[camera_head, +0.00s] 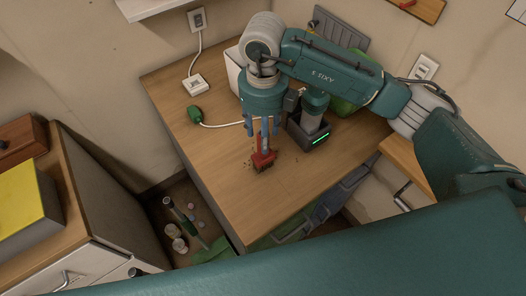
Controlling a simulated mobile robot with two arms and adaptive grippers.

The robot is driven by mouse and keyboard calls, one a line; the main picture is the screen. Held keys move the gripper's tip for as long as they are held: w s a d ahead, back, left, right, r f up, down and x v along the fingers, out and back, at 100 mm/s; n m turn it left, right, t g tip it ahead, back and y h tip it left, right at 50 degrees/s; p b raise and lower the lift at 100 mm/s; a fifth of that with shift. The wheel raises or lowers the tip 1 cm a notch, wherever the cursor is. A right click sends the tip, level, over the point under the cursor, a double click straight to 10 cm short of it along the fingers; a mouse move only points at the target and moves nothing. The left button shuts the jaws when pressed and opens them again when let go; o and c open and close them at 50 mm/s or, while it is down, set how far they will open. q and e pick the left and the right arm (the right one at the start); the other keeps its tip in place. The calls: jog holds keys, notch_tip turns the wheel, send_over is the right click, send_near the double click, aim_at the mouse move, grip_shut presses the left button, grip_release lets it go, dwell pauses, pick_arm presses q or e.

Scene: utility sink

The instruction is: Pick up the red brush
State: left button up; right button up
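The red brush (263,160) stands on the wooden worktop near its middle, with its red head low and a greyish handle rising from it. Dark crumbs lie around its head. My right arm comes in from the right, and its gripper (263,128) points down directly over the brush. The blue fingers are around or beside the handle. The picture is too small to tell whether they touch it. My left gripper is not in view.
A dark box with a green light (308,136) stands close to the right of the gripper. A green plug-like item (194,114) with a white cable lies at the left of the worktop. A yellow-topped box (25,200) sits on the left cabinet. The worktop's front is clear.

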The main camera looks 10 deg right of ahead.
jog(key=shift+f, duration=0.95)
grip_shut()
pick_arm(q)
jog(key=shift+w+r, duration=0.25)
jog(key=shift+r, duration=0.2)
pick_arm(e)
jog(key=shift+w, duration=0.1)
